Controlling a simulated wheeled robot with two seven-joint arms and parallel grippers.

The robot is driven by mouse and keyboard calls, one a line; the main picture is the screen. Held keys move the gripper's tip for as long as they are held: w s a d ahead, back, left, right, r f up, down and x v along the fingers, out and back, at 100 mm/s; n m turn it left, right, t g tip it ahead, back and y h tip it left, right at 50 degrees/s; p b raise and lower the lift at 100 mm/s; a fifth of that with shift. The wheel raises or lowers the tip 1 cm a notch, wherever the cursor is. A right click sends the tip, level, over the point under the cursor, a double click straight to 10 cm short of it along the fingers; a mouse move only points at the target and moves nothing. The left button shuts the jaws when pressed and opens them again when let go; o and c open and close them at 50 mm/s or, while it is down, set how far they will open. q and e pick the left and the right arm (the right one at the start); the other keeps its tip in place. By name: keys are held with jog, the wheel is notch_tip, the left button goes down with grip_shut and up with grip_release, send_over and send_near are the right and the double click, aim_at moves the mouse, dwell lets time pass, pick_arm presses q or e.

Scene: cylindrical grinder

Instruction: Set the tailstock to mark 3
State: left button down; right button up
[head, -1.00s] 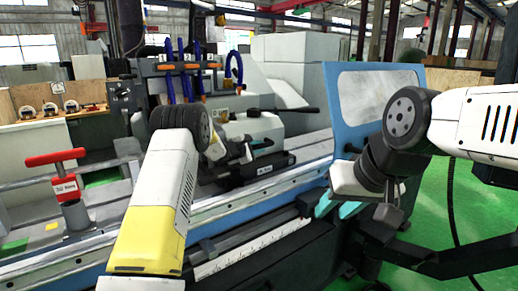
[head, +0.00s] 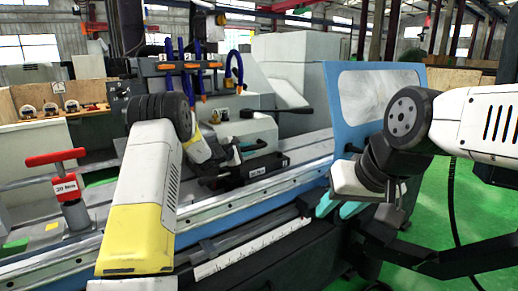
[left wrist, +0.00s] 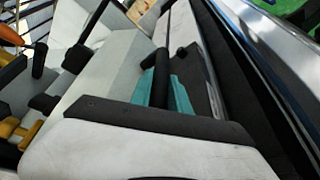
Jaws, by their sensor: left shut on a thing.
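The tailstock (head: 250,130) is a pale grey block on a black base on the machine's long rail in the head view. My left gripper (head: 233,155) is at its near left side, and the fingers are small and partly hidden there. In the left wrist view the teal fingers (left wrist: 178,98) are shut around a black lever (left wrist: 160,78) beside the pale housing. A white scale strip (head: 250,249) with small marks runs along the machine's front below the rail; its figures are too small to read. My right gripper (head: 335,207) is open and empty in front of the blue guard.
A blue guard with a window (head: 375,90) stands at the right end of the rail. A red T-shaped handle (head: 66,185) stands on the table at the left. Blue coolant hoses (head: 183,70) rise behind the tailstock. The rail right of the tailstock is clear.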

pick_arm(q)
jog(key=s+a, duration=0.1)
jog(key=a, duration=0.1)
jog(key=s+a, duration=0.2)
jog(key=a, duration=0.1)
jog(key=s+a, duration=0.2)
jog(key=shift+a+f, duration=0.2)
jog(key=shift+a, duration=0.2)
jog(key=c, duration=1.3)
grip_release()
jog(key=shift+w+f, duration=0.1)
jog(key=shift+w, duration=0.05)
jog(key=shift+o, duration=0.2)
jog(key=shift+d, duration=0.2)
jog(key=shift+r, duration=0.2)
jog(key=v, duration=0.7)
jog(key=shift+s+a, duration=0.2)
jog(key=shift+s, duration=0.15)
